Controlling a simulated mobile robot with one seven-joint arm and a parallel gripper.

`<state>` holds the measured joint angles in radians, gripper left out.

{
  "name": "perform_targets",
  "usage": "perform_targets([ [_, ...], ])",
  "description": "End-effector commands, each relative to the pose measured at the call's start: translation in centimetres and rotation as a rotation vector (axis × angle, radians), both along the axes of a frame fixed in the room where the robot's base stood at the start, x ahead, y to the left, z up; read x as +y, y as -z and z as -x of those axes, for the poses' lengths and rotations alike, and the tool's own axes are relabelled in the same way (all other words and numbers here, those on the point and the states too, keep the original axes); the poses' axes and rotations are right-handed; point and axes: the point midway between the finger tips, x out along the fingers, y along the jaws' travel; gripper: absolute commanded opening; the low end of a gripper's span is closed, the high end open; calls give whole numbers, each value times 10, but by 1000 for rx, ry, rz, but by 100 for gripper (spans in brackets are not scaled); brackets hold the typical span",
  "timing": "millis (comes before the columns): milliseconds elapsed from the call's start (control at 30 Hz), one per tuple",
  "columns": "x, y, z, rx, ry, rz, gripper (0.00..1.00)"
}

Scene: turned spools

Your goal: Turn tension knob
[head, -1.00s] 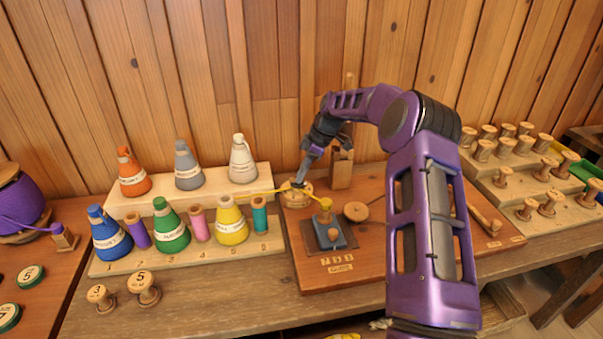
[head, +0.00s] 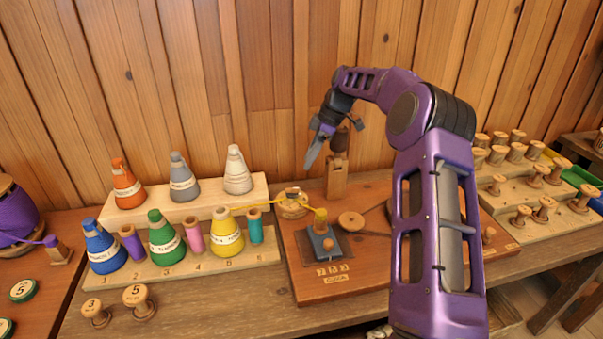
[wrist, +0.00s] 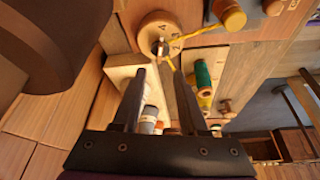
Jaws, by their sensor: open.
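The tension knob (head: 292,203) appears to be the round wooden dial at the back left of the brown board (head: 300,272). In the wrist view the dial (wrist: 158,36) has a metal centre and dark marks, with yellow thread passing at it. The thread runs from the yellow cone (head: 227,236) to a yellow-topped post (head: 320,217) by a blue block (head: 322,243). My gripper (head: 311,160) is above the dial, apart from it, and empty. In the wrist view its two fingers (wrist: 160,72) are spread, with the dial beyond their tips.
An upright wooden post (head: 337,178) stands close behind and right of the dial. Cones and small spools fill the stepped rack (head: 180,264) at left. Wooden spools stand on a rack (head: 497,190) at right.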

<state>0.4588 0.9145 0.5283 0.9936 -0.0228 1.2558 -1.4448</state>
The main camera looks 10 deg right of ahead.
Motion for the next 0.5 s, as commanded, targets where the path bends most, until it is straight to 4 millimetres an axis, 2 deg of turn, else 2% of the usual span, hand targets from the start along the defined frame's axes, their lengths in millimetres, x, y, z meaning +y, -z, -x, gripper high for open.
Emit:
perform_targets([
  [33, -5, -14, 1, -3, 1, 1, 42],
  [200, -18, -45, 4, -2, 1, 0, 42],
  [333, -25, -60, 6, 0, 0, 0, 42],
  [500, -28, -67, 7, 1, 0, 1, 42],
])
